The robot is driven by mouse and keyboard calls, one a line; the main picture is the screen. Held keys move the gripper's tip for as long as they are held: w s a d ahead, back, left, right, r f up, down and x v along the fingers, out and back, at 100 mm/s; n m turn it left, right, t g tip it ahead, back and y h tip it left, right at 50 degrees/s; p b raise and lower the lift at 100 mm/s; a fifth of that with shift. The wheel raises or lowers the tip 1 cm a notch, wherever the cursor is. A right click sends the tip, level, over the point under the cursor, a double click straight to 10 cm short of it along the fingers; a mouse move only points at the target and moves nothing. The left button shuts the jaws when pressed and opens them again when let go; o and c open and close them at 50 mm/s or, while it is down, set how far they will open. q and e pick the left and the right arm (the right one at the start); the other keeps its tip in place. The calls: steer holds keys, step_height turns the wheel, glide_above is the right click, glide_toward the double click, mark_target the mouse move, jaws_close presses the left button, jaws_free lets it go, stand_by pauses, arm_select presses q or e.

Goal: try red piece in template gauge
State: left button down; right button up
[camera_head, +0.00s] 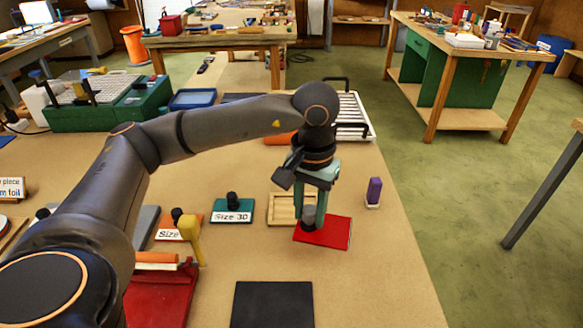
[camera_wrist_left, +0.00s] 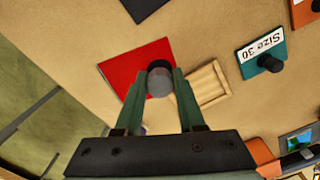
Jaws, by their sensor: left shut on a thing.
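The red piece (camera_head: 328,234) is a flat red square with a grey round knob (camera_head: 308,215) near one corner. It also shows in the left wrist view (camera_wrist_left: 122,72). My left gripper (camera_head: 310,212) points down with its green fingers on either side of the knob, shut on it; the wrist view shows the same grip (camera_wrist_left: 160,80). A shallow light wooden frame (camera_head: 279,213), possibly the template gauge, lies beside the red piece and is partly hidden behind my gripper. It shows in the wrist view (camera_wrist_left: 213,84). I cannot tell whether the red piece touches the table.
A teal "Size 30" plate with a black knob (camera_head: 233,211) and an orange size plate (camera_head: 180,226) lie left. A purple block on a white base (camera_head: 374,192) stands right. A black square (camera_head: 273,304) lies in front. The table's right edge is close.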

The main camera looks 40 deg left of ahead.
arm_select(q)
steer(key=w+a+n, duration=0.2)
steer(key=w+a, duration=0.4)
steer(key=a, duration=0.6)
steer(key=shift+w+a+f+n, duration=0.2)
steer(key=shift+f+n, duration=0.2)
steer(key=shift+f, duration=0.05)
arm_select(e)
steer(key=shift+w+d+f, duration=0.1)
steer(key=shift+w+f, duration=0.25)
steer(key=shift+f, duration=0.05)
steer(key=shift+r, duration=0.2)
arm_select(q)
steer(key=shift+f+b, duration=2.05)
steer(key=shift+f, duration=0.8)
arm_select(e)
step_height(320, 180, down, 4)
arm_select(q)
steer(key=shift+p, duration=0.35)
arm_select(e)
steer(key=shift+w+r, duration=0.1)
steer(key=shift+r, duration=0.3)
arm_select(q)
steer(key=shift+f+b, duration=0.65)
steer(key=shift+f, duration=0.35)
arm_select(e)
steer(key=shift+f, duration=0.7)
arm_select(q)
steer(key=shift+c, duration=2.2)
jaws_free()
